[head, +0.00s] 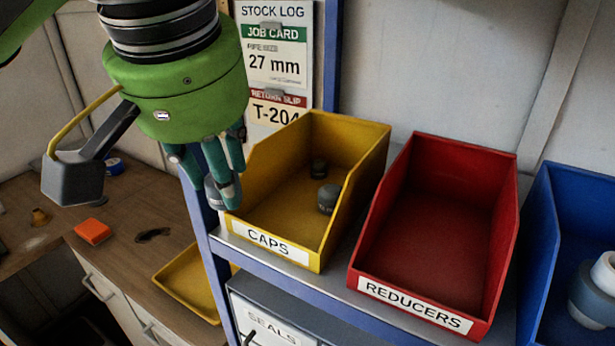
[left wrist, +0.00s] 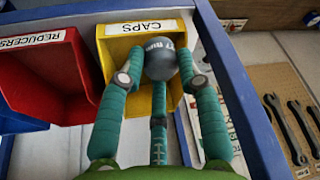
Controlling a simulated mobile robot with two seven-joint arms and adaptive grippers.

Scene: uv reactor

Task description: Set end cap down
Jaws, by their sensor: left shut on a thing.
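My left gripper (head: 222,192) is shut on a dark grey end cap (head: 213,194), held at the left front corner of the yellow CAPS bin (head: 270,212). The cap also shows in the left wrist view (left wrist: 160,59), clasped between green-blue fingers (left wrist: 162,76), with the CAPS bin (left wrist: 112,50) behind it. In the head view, the fingers partly hide the held cap. My right gripper is not in view.
A red REDUCERS bin (head: 435,225) and a blue bin (head: 545,225) stand right of the CAPS bin on the blue-framed shelf. Below left, a shallow yellow tray (head: 188,283) lies on the wooden bench (head: 125,235), near an orange item (head: 93,231). A stock log board (head: 275,60) hangs behind.

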